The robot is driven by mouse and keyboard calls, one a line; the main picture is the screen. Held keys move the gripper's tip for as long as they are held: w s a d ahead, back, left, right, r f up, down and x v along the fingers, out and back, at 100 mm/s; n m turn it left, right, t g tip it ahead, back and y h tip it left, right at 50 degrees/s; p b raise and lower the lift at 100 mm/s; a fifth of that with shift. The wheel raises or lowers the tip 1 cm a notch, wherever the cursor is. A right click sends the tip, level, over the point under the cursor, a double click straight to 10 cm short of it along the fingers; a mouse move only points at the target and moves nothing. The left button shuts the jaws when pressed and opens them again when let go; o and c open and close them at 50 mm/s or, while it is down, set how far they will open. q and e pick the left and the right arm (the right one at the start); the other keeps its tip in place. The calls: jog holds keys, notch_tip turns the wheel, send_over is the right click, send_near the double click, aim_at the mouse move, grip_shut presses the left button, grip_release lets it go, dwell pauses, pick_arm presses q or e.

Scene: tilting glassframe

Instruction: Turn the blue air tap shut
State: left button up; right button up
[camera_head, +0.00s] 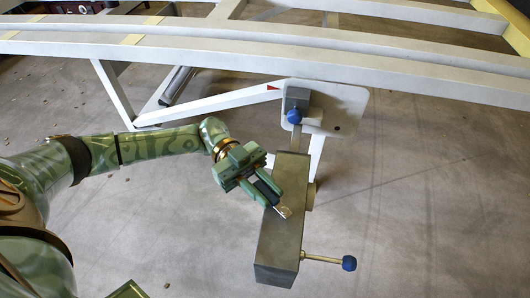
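Two blue knobs are in the camera_head view. One blue knob (294,116) sits on a small grey block (297,98) on a white plate (345,104) under the frame. The other blue ball knob (349,263) is on the end of a thin brass-coloured rod (320,259) at the side of a long grey box (284,236). I cannot tell for sure which one is the air tap. My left gripper (276,202) is over the grey box, apart from both knobs. Its dark fingers overlap in this view, so their opening is unclear. My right gripper is not in view.
The white tilting frame (200,54) crosses the top of the view, with slanted white legs (215,103) below it. A small red pointer (273,88) is beside the plate. The brown-grey floor (430,210) on the right is clear.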

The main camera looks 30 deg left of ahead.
pick_arm(q)
jog(key=shift+o, duration=1.2)
jog(key=b+v, duration=0.2)
jog(key=v, duration=1.4)
jog(key=shift+a+b, duration=0.2)
jog(key=shift+b, duration=0.2)
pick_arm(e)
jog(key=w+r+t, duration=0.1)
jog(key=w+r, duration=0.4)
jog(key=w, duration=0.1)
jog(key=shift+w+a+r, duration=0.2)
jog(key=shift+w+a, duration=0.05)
pick_arm(q)
jog(key=shift+w, duration=0.1)
